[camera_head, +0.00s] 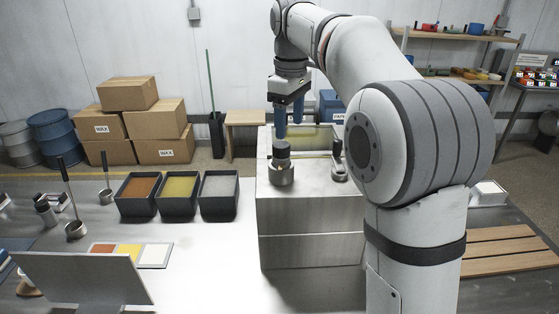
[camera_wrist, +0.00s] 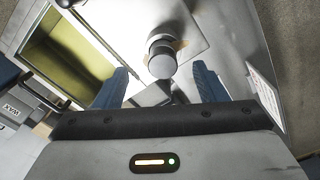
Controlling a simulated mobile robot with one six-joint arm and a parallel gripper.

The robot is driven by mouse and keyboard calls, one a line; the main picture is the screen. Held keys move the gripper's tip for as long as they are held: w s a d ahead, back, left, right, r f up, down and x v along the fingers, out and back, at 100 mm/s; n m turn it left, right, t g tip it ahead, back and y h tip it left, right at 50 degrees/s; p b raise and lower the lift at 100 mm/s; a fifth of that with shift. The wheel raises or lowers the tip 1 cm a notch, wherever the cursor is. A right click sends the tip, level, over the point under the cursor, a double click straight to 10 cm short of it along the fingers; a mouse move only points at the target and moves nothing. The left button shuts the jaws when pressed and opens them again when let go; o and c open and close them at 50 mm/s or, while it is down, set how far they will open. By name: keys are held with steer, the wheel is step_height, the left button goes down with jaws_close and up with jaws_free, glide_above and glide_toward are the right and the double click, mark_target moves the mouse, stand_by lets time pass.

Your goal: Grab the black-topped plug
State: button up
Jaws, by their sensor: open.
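The plug (camera_head: 282,150) has a dark top and stands upright in a round metal fitting (camera_head: 281,175) on the top of a steel box. In the wrist view the plug (camera_wrist: 162,62) shows end-on as a round grey cap on a darker body. My gripper (camera_head: 289,129) points down just above the plug, with its blue fingers apart and nothing between them. In the wrist view the two fingers of my gripper (camera_wrist: 159,69) lie left and right of the plug's line, with the plug roughly midway. I cannot tell the exact height gap.
The steel box (camera_head: 305,225) has an open yellowish basin (camera_wrist: 65,55) behind the plug. A second metal fitting (camera_head: 339,170) stands to the right, close to my arm. Black trays (camera_head: 178,205) of coloured material stand to the left.

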mark_target(281, 144)
steer(key=shift+w+a+f+n, duration=0.1)
steer(key=shift+w+a+n, duration=0.45)
steer(key=shift+w, duration=0.25)
steer(key=shift+f, duration=0.35)
steer(key=f, duration=0.6)
steer(key=shift+s+a, duration=0.3)
steer(key=shift+s, duration=0.05)
steer(key=shift+f, duration=0.4)
steer(key=c, duration=1.1)
